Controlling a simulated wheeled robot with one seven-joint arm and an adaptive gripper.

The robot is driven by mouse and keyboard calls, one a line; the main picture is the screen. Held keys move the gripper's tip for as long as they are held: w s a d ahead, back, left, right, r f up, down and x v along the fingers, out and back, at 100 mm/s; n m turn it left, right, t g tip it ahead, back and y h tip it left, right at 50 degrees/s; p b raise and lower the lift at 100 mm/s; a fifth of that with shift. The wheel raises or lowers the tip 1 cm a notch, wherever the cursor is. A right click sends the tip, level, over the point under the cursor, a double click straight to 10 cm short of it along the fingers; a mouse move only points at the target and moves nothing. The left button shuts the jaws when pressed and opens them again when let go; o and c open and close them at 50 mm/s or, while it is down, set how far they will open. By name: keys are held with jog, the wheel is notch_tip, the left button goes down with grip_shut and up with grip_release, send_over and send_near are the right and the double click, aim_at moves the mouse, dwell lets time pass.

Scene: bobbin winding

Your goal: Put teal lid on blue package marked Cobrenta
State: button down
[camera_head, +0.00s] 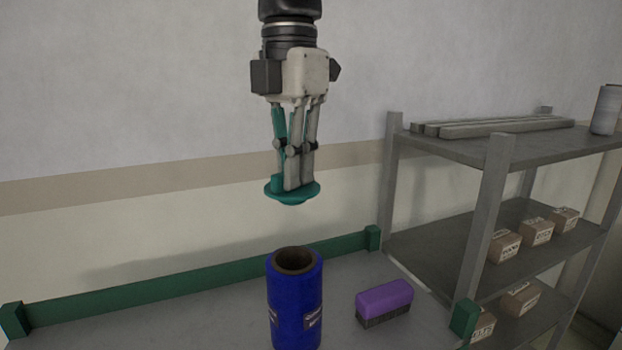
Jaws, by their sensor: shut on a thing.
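The teal lid (292,197) is a round disc with a raised part on top. My gripper (291,186) points straight down and is shut on the lid's raised part, holding it roughly level in the air. The blue package (293,305) is an upright cylinder on the table below the lid, with a dark open top facing up. A label shows on its front, but its text is too small to read. The lid is apart from the package, with a clear gap between them, and appears roughly above its opening.
A purple brush (384,302) lies on the grey table (190,318), right of the package. A green rail (190,279) runs along the table's back edge. A grey shelf unit (489,215) with several small boxes stands at the right. The table left of the package is clear.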

notch_tip(320, 180, down, 7)
jog(key=b, duration=0.1)
jog(key=shift+r, duration=0.15)
jog(key=shift+s, duration=0.1)
dwell(0.3)
jog(key=shift+f+b, duration=0.2)
jog(key=shift+b, duration=0.15)
dwell(0.5)
jog(key=shift+f+b, duration=0.5)
jog(key=shift+f, duration=1.35)
jog(key=c, duration=1.6)
grip_release()
